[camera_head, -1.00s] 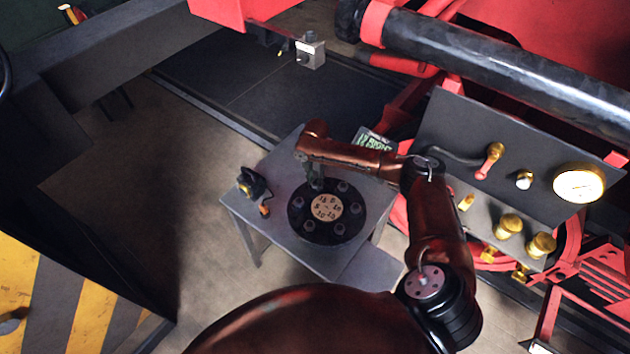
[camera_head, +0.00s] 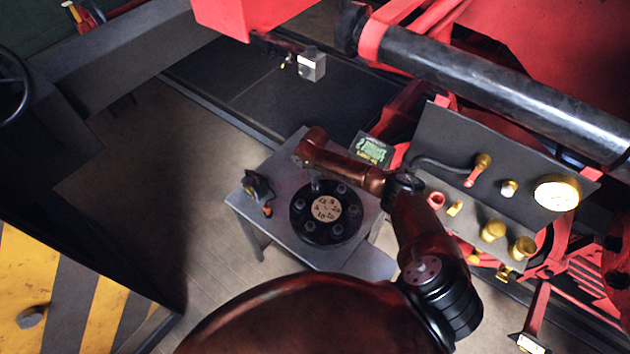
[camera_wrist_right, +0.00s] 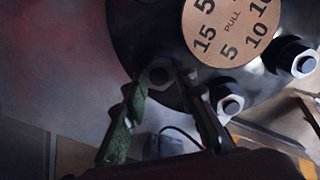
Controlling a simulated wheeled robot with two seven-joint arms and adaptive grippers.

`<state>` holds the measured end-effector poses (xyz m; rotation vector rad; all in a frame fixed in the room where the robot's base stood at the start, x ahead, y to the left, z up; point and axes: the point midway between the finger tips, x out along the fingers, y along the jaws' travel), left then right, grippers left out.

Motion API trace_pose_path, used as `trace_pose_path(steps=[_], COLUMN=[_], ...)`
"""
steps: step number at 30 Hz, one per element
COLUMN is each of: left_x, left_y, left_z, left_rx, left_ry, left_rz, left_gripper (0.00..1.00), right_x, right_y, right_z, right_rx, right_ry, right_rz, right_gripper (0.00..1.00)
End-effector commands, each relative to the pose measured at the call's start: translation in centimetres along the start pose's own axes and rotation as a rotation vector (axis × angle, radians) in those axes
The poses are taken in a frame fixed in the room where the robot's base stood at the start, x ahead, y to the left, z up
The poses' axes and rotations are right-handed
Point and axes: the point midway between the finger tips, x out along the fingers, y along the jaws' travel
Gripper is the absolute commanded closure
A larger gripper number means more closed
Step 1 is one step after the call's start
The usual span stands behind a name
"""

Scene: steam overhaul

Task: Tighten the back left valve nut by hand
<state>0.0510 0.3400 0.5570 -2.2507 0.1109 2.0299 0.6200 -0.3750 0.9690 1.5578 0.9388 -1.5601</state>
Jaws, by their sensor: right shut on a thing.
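A round black valve cover (camera_head: 326,238) with a pale numbered disc (camera_head: 326,208) lies on a small grey table. Several nuts ring the disc. My right gripper (camera_head: 315,184) reaches down at the cover's back left edge and partly hides the nut there. In the right wrist view, my right gripper (camera_wrist_right: 166,80), with green pads, is shut on that nut (camera_wrist_right: 158,72), which sits on the cover (camera_wrist_right: 140,35) between the fingertips. Neighbouring nuts (camera_wrist_right: 230,104) stand clear to the right of the fingers. My left gripper does not show.
The grey table (camera_head: 262,226) carries a small dark tool with an orange tip (camera_head: 258,188) left of the cover. A gauge panel (camera_head: 450,140) and red machinery rise at the right. Open floor (camera_head: 180,160) lies left.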

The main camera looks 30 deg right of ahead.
Motion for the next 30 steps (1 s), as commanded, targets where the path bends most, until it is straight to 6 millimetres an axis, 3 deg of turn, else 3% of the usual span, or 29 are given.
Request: trace_pose_path(steps=[12, 27, 28, 30], left_x=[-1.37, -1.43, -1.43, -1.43], left_y=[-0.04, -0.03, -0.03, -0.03], left_z=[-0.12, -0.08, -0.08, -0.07], left_rx=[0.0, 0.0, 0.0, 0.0], left_ry=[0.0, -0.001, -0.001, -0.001], left_rz=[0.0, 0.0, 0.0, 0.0], left_gripper=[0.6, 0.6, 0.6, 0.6], right_x=[-0.14, -0.12, -0.12, -0.11], right_y=[0.17, 0.22, 0.22, 0.21], right_z=[0.0, -0.01, -0.02, -0.01], right_rx=[0.168, 0.184, 0.184, 0.184], right_ry=[0.001, 0.001, 0.001, 0.001], right_rz=[0.002, 0.002, 0.002, 0.002], right_gripper=[0.98, 0.98, 0.73, 0.68])
